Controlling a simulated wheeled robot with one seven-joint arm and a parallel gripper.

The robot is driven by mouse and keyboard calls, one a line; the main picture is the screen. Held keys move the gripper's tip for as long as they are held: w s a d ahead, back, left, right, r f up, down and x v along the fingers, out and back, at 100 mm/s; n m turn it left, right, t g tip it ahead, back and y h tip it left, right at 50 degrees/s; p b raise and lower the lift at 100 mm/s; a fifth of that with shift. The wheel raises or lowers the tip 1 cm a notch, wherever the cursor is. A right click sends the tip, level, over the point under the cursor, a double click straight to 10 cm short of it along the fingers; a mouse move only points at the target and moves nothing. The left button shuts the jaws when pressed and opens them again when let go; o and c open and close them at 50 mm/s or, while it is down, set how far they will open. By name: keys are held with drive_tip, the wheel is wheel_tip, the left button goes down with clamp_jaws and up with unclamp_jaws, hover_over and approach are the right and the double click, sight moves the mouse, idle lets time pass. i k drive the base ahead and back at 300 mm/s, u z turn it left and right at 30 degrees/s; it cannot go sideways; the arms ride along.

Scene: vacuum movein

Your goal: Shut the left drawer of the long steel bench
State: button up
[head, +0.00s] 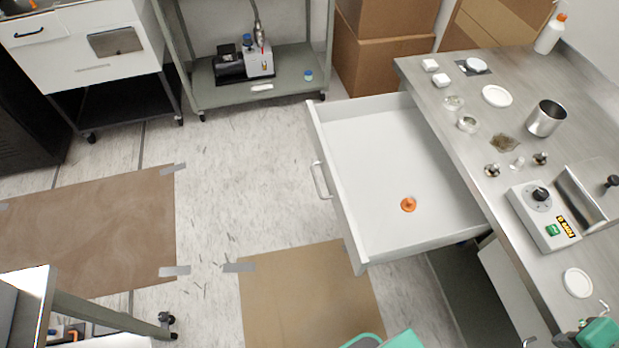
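The long steel bench (440,85) runs down the right side. Its left drawer (385,150) is pulled far out to the left over the floor. The drawer is a white box with a grey front panel (335,185) and a bar handle (320,181) on its outer face. A small orange part (408,204) lies inside on the drawer floor; the rest of the drawer looks empty. I cannot make out my gripper in this view, so its place relative to the handle does not show.
Brown floor sheets (90,225) (305,300) lie left of and below the drawer. Speckled floor (235,170) between is clear. A wheeled cart (190,90), cardboard boxes (385,60) and a lower-left trolley (90,315) stand around. Teal shapes (385,341) (598,335) show at the bottom edge.

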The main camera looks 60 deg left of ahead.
sight(374, 153)
drive_tip(key=u, duration=0.6)
drive_tip(key=i, duration=0.3)
drive_tip(key=u, duration=2.65)
drive_tip(key=i, duration=0.4)
drive_tip(key=u, duration=1.3)
